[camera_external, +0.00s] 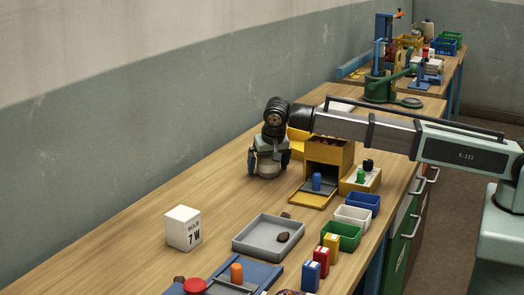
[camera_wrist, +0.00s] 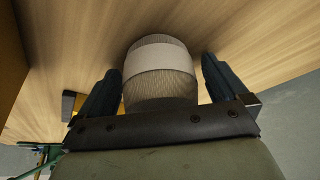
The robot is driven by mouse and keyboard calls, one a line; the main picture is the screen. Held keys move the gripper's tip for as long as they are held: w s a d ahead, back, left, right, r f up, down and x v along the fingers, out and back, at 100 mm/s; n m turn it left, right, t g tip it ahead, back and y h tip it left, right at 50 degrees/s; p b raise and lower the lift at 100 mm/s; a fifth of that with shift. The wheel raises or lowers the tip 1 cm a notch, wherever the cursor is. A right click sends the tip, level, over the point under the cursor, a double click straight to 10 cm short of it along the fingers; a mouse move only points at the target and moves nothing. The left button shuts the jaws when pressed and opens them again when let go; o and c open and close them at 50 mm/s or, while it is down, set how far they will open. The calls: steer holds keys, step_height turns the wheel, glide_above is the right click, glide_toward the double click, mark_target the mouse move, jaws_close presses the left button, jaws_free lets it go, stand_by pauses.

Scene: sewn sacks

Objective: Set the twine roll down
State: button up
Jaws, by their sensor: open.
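The twine roll (camera_wrist: 160,72) is a ribbed beige cylinder with a paler band around its middle. In the wrist view it sits between the two dark fingers of my gripper (camera_wrist: 155,85), with a gap on each side. In the external view my gripper (camera_external: 269,168) points down at the wooden bench, left of the yellow box. The roll (camera_external: 267,170) shows low between the fingers there, at or very near the bench top. Whether its underside touches the wood is hard to tell.
Right of my gripper stands an open yellow box (camera_external: 328,152) with a blue peg on its front tray. Nearer are a grey tray (camera_external: 249,247) with a dark lump, a white block (camera_external: 183,228), and blue, white and green bins (camera_external: 342,236). The bench left of my gripper is clear.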

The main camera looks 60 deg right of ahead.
steer(key=shift+r, duration=0.15)
steer(key=v, duration=1.2)
